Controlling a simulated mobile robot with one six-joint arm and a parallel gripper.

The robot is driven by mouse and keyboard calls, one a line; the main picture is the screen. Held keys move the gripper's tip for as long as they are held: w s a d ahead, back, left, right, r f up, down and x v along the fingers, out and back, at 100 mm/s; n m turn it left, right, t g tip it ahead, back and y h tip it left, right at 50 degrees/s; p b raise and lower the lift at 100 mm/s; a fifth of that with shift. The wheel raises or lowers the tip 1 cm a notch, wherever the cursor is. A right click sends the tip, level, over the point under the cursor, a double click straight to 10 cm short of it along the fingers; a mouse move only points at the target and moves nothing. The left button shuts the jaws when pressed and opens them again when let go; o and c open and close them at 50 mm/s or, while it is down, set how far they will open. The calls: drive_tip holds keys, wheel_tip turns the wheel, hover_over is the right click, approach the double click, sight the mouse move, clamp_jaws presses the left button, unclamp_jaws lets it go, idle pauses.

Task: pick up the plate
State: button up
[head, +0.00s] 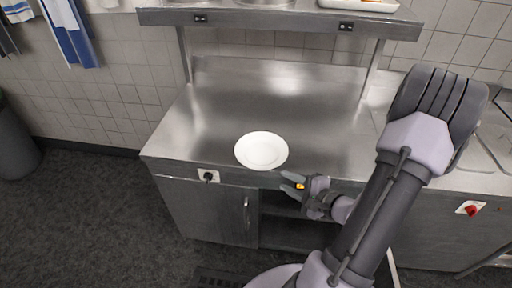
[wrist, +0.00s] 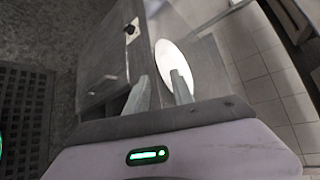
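A white round plate (head: 261,150) lies on the steel counter (head: 215,110) near its front edge. It also shows in the wrist view (wrist: 174,68), beyond the fingertips, with its near part partly behind the right finger. My gripper (head: 288,183) is in front of the counter edge, just right of the plate and nearer to me. In the wrist view my gripper (wrist: 160,88) has its two fingers apart with nothing held between them. The plate is not gripped.
A steel shelf (head: 280,18) runs above the back of the counter. A socket with a black plug (head: 208,176) is on the counter front, above a cabinet door (head: 215,213). The counter around the plate is clear. A dark bin (head: 14,145) stands at far left.

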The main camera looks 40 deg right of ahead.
drive_tip(key=b+x, duration=0.2)
drive_tip(key=x, duration=1.2)
drive_tip(key=shift+a+f, duration=0.3)
clamp_jaws()
idle(0.5)
